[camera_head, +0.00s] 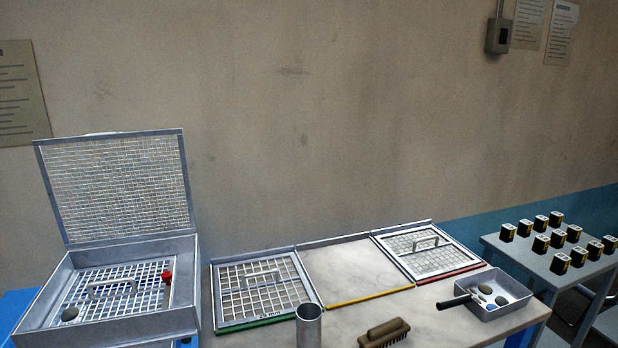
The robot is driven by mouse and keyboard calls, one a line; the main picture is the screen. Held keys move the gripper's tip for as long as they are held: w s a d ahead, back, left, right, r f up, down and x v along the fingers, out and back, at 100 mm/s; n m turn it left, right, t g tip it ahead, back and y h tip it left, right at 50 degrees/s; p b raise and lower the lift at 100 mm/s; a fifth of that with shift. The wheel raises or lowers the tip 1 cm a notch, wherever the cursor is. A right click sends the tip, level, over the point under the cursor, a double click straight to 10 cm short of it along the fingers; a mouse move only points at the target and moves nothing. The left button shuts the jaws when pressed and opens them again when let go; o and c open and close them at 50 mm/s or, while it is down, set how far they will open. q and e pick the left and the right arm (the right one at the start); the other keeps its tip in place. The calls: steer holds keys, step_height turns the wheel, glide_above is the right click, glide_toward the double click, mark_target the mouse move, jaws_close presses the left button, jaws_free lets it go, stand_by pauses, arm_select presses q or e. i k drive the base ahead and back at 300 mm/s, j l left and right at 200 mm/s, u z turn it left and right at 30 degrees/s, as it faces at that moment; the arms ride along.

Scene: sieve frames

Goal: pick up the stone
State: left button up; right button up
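Which stone the task means, I cannot tell. Neither of my grippers shows in the head view.
The box's mesh lid (118,185) stands raised. Handled sieve frames lie in the green-edged (251,291) and red-edged (428,254) bays; the yellow-edged bay (356,272) between them is empty. A metal cylinder (309,328) and a brush (384,334) stand in front. Several black weights (541,243) occupy a side table.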

mark_target(71, 313)
steer(key=u, duration=1.4)
steer(key=i+j+u, duration=0.1)
steer(key=j, duration=0.25)
steer(key=i+j, duration=0.3)
steer(key=i+j+u, duration=0.15)
steer(key=j, duration=0.3)
